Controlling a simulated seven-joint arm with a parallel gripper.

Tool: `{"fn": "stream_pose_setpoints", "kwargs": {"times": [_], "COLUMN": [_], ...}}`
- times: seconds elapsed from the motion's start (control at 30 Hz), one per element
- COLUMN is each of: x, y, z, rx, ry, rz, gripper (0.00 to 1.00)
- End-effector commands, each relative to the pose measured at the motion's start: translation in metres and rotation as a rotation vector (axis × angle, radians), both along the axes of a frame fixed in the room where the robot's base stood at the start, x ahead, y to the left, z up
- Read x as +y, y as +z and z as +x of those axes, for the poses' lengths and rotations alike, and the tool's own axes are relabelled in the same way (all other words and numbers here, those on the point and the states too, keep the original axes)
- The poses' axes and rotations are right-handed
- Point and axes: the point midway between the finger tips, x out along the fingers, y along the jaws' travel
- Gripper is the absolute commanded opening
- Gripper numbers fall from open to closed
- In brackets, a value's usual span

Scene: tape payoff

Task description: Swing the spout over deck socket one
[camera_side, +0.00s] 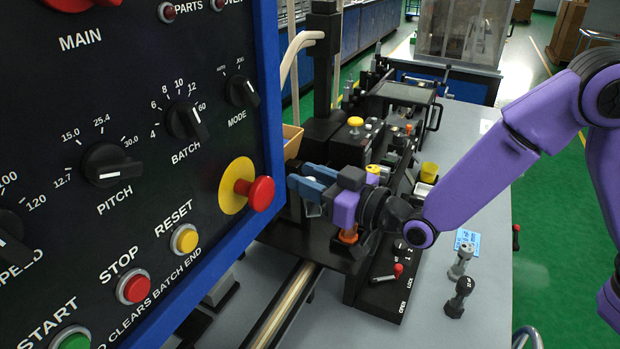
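My purple arm reaches in from the right to a dark wrist. My gripper (306,184) is at the black machine deck, left of the wrist. Two blue bars there look like its fingers, with a small grey part close below them. The view does not show whether they are apart or closed on something. An orange part (348,236) stands on the deck just below the purple hand. A black plate (384,293) to the right carries small numbers and OPEN and LOCK marks. I cannot clearly pick out the spout or deck socket one; the arm and hand cover part of the deck.
A control panel (125,240) with a protruding red button (260,193) fills the left foreground. A red-handled lever (398,270) stands on the black plate. Two small dark-and-grey pieces (460,284) stand on the grey table, right. A yellow cup (429,171) is farther back.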

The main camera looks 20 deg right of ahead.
Motion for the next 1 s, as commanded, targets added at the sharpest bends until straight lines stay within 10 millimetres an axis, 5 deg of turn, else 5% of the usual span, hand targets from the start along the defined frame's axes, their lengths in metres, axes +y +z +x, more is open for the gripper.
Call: {"fn": "stream_pose_setpoints", "kwargs": {"times": [0.03,0.1,0.57,1.0], "x": [0.000,0.000,-0.004,-0.022], "y": [0.000,0.000,0.001,0.002], "z": [0.000,0.000,0.000,0.002], "rx": [0.000,0.000,-0.003,-0.005], "ry": [0.000,0.000,0.052,0.328], "rz": [0.000,0.000,0.002,0.005], "gripper": [0.16,0.00,0.00,0.00]}}
